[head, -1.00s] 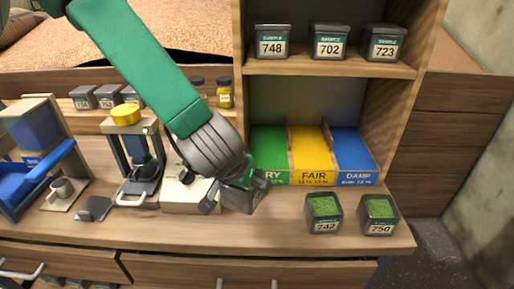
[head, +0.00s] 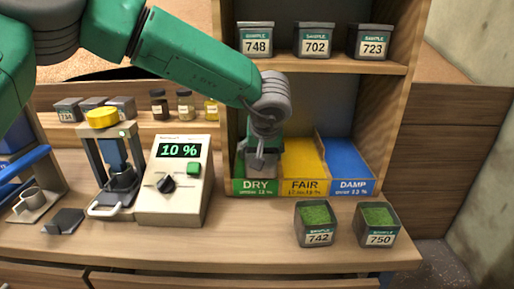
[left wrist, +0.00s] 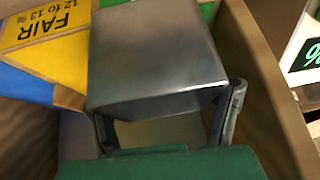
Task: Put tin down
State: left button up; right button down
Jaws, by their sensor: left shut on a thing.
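My left gripper (head: 262,150) reaches down into the green DRY bay (head: 256,187) of the lower shelf. In the left wrist view it is shut on a plain grey tin (left wrist: 155,60), with a finger at each side of it. The tin is mostly hidden by the gripper in the head view. I cannot tell whether the tin touches the bay floor. The yellow FAIR bay (head: 303,170) and the blue DAMP bay (head: 345,172) beside it are empty. My right gripper is not in view.
A meter (head: 180,185) showing 10 % stands left of the bays. Open tins 742 (head: 316,222) and 750 (head: 378,225) stand on the bench in front. Tins 748 (head: 256,40), 702 (head: 313,41) and 723 (head: 369,43) stand on the shelf above. Wooden shelf walls flank the bays.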

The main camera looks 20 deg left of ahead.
pick_arm(q)
jog(key=shift+w+a, duration=0.25)
jog(key=shift+w, duration=0.55)
jog(key=w+a, duration=0.1)
jog(key=w, duration=0.1)
jog(key=w+a+b, duration=0.1)
jog(key=shift+w+a+f, duration=0.3)
jog(key=shift+w, duration=0.05)
jog(key=shift+a+f, duration=0.1)
jog(key=shift+f, duration=0.05)
jog(key=shift+s+d+r, duration=0.1)
jog(key=shift+d+r, duration=0.1)
jog(key=shift+d, duration=0.15)
jog(key=shift+a+f+p, duration=0.1)
jog(key=shift+f+p, duration=0.5)
jog(key=shift+p, duration=0.1)
jog(key=shift+a, duration=0.1)
jog(key=o, duration=1.4)
jog(key=shift+f, duration=0.1)
jog(key=shift+c, duration=0.2)
